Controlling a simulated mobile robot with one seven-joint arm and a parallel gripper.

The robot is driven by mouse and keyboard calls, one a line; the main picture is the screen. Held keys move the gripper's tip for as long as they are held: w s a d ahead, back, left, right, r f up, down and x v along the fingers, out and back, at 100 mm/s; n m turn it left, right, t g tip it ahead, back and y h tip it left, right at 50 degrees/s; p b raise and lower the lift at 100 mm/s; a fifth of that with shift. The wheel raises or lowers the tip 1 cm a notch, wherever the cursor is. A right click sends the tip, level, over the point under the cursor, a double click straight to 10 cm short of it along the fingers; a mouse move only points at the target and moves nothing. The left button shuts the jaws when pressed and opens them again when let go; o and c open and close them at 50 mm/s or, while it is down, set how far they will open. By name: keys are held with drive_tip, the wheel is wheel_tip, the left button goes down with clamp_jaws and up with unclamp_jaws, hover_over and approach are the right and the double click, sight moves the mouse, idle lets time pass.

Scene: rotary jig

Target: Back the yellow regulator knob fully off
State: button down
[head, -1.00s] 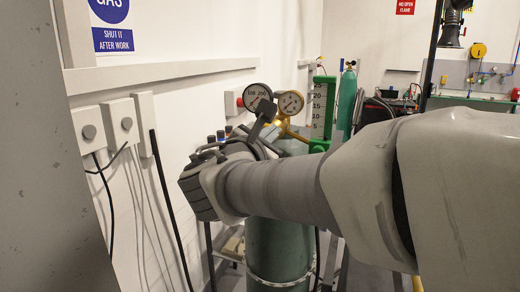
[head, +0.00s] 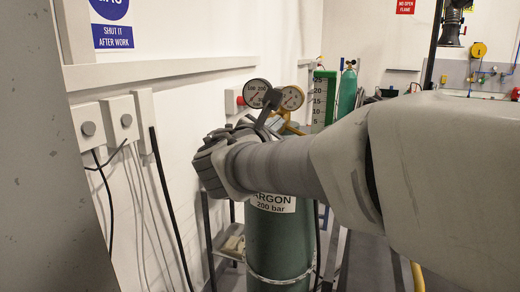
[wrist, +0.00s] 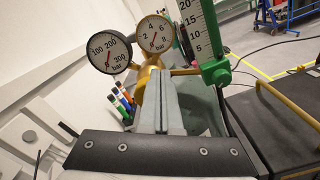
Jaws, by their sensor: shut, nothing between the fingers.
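Two gauges sit on the regulator: a black-rimmed one (wrist: 109,50) marked to 300 bar and a yellow-rimmed one (wrist: 154,33). Both also show in the head view, the black-rimmed one at left (head: 256,92) and the yellow-rimmed one (head: 293,97) partly covered. My gripper (wrist: 163,76) is shut and empty, its fingers together at the yellow regulator parts (wrist: 141,88) below the gauges. The fingers hide most of these parts, so I cannot make out the knob's outline or whether they touch it. In the head view my gripper (head: 271,98) overlaps the gauges.
The green argon cylinder (head: 275,240) stands below, held by a chain. A flowmeter tube with a green body (wrist: 215,72) stands close right of the fingers. Several coloured pens or caps (wrist: 121,104) are left of them. The wall is close at left.

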drive_tip(key=shift+a+f, duration=0.25)
idle(0.4)
drive_tip(key=shift+w+a+r+b, duration=0.15)
drive_tip(key=shift+a+b, duration=0.05)
drive_tip(key=shift+b, duration=0.4)
drive_tip(key=shift+w+a+r+b, duration=0.1)
drive_tip(key=shift+a+r+b, duration=0.15)
drive_tip(key=shift+a+b, duration=0.1)
drive_tip(key=shift+r, duration=0.1)
drive_tip(key=v, duration=0.6)
drive_tip(key=shift+d+r+b, duration=0.2)
drive_tip(key=shift+r+b, duration=0.15)
drive_tip(key=shift+b, duration=0.05)
